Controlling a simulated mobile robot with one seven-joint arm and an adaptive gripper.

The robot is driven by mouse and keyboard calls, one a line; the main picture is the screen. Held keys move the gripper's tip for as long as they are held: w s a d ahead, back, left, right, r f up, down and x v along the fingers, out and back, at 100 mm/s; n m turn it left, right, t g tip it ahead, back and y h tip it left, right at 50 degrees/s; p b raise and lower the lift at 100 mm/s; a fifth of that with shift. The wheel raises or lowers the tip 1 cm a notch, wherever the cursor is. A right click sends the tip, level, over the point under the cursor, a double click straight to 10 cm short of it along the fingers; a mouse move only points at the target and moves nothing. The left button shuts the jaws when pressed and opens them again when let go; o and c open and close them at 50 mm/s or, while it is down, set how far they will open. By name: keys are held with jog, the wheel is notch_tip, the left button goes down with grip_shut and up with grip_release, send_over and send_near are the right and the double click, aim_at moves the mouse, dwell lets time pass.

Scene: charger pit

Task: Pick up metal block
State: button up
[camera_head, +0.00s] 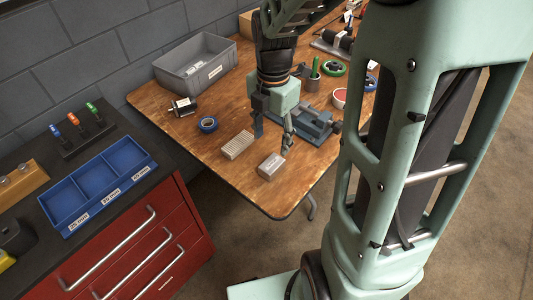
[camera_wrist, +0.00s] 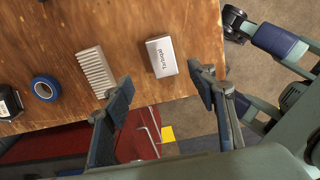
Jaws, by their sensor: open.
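The metal block (camera_head: 271,166) is a small silvery box near the table's front corner. It also shows in the wrist view (camera_wrist: 162,57), with dark lettering on its top face. My gripper (camera_head: 272,140) is open and empty above the table, behind the block in the head view. In the wrist view my gripper's fingers (camera_wrist: 160,85) are spread wide, and the block lies beyond the tips, between their lines and nearer the right finger. They look apart from it.
A ribbed light block (camera_head: 237,145) lies just left of the metal block. A blue tape roll (camera_head: 208,124) and a grey bin (camera_head: 197,68) are farther left. A blue-grey vise (camera_head: 313,124) stands close to my gripper's right. The table edge is near the block.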

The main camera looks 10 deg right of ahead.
aim_at(272, 163)
jog(key=f+b, duration=0.1)
jog(key=f, duration=0.4)
jog(key=f+b, duration=0.1)
jog(key=f, duration=0.4)
jog(key=shift+s+f, duration=0.2)
jog(key=shift+f, duration=0.05)
jog(key=shift+c, duration=0.3)
grip_shut()
jog(key=shift+r, duration=0.15)
